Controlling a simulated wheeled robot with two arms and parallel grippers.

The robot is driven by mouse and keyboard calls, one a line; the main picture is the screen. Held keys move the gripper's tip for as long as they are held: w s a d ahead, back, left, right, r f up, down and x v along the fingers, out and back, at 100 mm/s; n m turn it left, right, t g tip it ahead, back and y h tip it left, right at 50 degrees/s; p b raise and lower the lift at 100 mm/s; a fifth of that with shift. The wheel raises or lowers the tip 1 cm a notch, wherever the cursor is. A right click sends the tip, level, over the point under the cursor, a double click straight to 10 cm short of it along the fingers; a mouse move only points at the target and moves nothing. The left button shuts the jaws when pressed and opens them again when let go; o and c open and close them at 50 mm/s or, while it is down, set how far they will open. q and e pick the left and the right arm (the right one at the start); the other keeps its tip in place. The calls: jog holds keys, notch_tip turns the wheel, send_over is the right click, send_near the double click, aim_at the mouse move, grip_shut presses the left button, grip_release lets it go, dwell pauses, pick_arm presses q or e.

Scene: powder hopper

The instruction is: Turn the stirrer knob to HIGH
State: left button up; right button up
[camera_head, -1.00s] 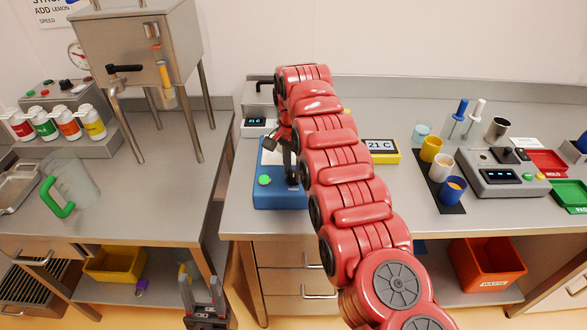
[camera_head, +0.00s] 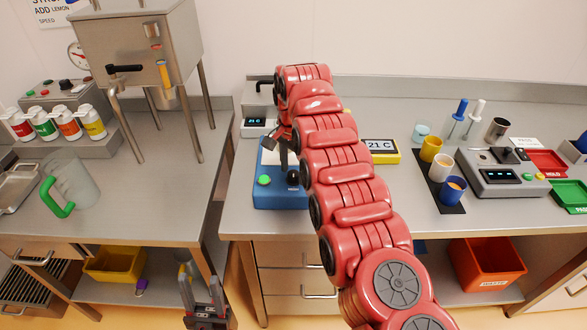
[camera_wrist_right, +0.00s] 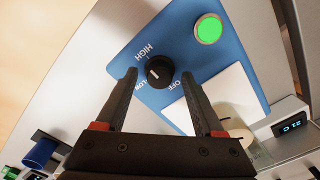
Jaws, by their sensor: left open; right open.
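The stirrer is a blue box (camera_head: 275,200) with a green button (camera_head: 264,180) and a black knob (camera_head: 293,178). In the right wrist view the knob (camera_wrist_right: 160,72) has a small white mark on its left side; the labels HIGH, LOW and OFF surround it. I cannot tell exactly which label the mark meets. My right gripper (camera_wrist_right: 159,78) is open and empty, with a fingertip showing on each side of the knob. In the head view my right gripper (camera_head: 283,152) is above and behind the knob, partly hidden by my red arm. My left gripper (camera_head: 198,285) is open and empty, low between the benches.
A white plate (camera_wrist_right: 215,100) lies on the stirrer's top. A yellow display (camera_head: 382,152) stands to its right, partly behind my arm. Cups and a grey console (camera_head: 500,178) are further right. A steel hopper (camera_head: 140,50) stands on the left bench.

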aim_at(294, 173)
notch_tip(294, 173, up, 17)
jog(key=p, duration=1.6)
jog(key=shift+r, duration=0.15)
